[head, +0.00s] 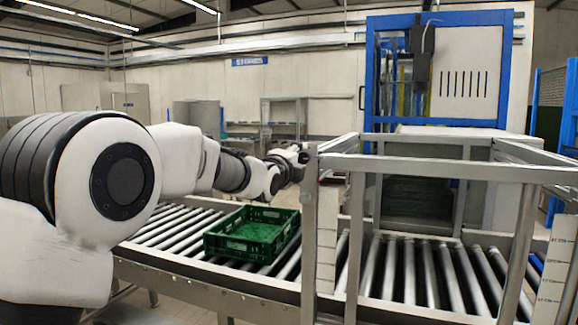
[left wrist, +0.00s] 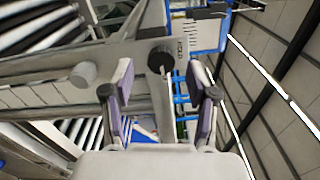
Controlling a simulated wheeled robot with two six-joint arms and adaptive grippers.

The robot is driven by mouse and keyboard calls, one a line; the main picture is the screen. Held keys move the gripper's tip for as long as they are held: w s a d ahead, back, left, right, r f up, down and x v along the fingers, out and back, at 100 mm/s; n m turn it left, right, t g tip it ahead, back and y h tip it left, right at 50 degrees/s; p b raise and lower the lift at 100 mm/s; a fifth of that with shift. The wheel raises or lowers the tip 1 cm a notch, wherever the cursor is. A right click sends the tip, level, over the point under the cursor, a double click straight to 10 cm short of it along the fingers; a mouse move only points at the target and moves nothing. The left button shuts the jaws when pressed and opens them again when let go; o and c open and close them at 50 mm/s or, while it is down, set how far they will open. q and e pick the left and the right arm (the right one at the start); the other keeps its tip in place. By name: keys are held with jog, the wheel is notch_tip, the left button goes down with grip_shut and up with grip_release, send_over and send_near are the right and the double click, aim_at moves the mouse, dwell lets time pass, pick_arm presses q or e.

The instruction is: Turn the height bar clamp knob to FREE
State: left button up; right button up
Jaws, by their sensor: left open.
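The clamp knob (left wrist: 160,57) is a dark round knob on the grey metal frame in the left wrist view. A white label (left wrist: 181,46) beside it seems to read HOLD. My left gripper (left wrist: 162,92) is open, with its two pads apart on either side of the line to the knob. The knob lies beyond the fingertips, and I see no contact. In the head view my left gripper (head: 303,158) is small and partly hidden, close to the frame's left post. The knob cannot be made out there. My right gripper is not in view.
A green crate (head: 252,246) sits on the roller conveyor (head: 160,226) left of the grey metal frame (head: 440,167). A blue-framed machine (head: 440,123) stands behind. A light grey cylinder (left wrist: 83,73) sticks out left of the knob.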

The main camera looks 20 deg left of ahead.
pick_arm(q)
jog(key=s, duration=0.9)
jog(key=shift+a, duration=0.15)
